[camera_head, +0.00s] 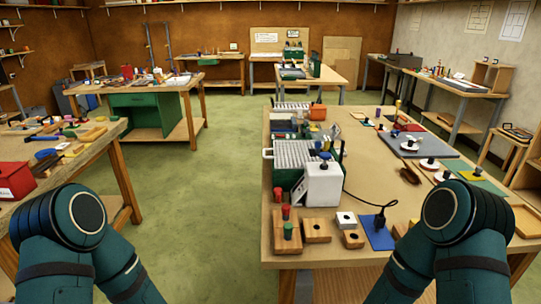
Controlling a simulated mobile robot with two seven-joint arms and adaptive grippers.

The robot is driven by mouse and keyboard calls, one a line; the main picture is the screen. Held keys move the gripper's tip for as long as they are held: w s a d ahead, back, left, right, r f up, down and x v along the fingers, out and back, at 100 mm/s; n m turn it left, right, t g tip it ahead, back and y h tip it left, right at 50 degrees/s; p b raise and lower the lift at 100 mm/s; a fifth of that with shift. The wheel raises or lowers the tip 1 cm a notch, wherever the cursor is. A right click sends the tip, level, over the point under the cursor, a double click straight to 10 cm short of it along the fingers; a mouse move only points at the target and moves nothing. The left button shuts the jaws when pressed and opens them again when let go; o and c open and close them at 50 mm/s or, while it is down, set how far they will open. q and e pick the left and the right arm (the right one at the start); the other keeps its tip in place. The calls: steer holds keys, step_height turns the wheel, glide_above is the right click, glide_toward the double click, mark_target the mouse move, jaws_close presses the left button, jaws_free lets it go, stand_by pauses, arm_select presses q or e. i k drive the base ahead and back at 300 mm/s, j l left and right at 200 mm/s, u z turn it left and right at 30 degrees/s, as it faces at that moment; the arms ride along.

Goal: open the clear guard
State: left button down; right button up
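I cannot make out a clear guard for certain at this size. A white box-shaped machine (323,188) with a blue knob on top stands at the left of the near right bench (365,174). A grey ribbed tray (292,153) on a green base adjoins it behind. A small green machine (293,54) stands on the far bench, too small to tell its parts. My two teal arms show at the bottom left and bottom right. Both grippers are out of view.
Wooden blocks (317,231), a black plug on a blue mat (380,235) and a dark grey board (420,142) lie on the near right bench. A left bench (87,163) holds a red box (15,181). Open green floor (206,205) lies between the benches.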

mark_target(313, 127)
steer(key=i+j+u, duration=0.1)
steer(key=u, duration=0.6)
steer(key=i, duration=4.15)
steer(key=i+z, duration=0.5)
steer(key=z, duration=0.15)
steer(key=i+j+z, duration=0.1)
steer(key=i+z, duration=0.25)
steer(key=k+z, duration=0.1)
steer(key=z, duration=3.05)
